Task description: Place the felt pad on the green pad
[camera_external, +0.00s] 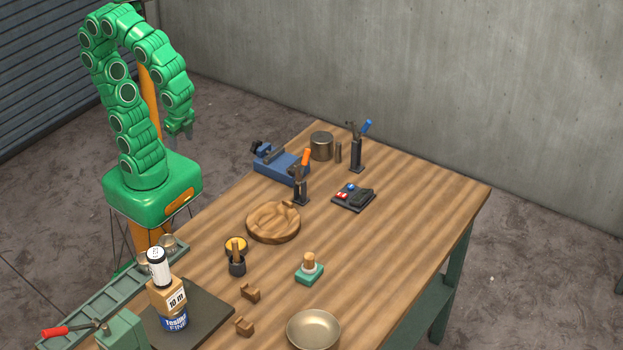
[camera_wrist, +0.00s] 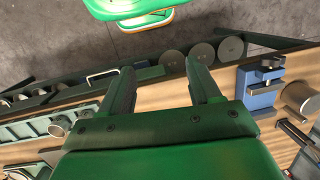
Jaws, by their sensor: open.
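A green pad (camera_external: 309,276) lies on the table right of centre in the external view. A pale round piece with a wooden knob (camera_external: 309,264) stands on top of it; it may be the felt pad, but I cannot tell for sure. My gripper (camera_external: 181,132) hangs high beside the table's left edge, well apart from both. In the wrist view my gripper (camera_wrist: 158,85) is open with nothing between its fingers. Neither the green pad nor the knobbed piece can be made out in the wrist view.
A wooden carved dish (camera_external: 273,222), a dark pot with a wooden tool (camera_external: 237,262), a metal bowl (camera_external: 314,330) and a blue vise (camera_external: 280,165) stand around. A stack of labelled containers (camera_external: 167,298) is at the front left. The table's right side is clear.

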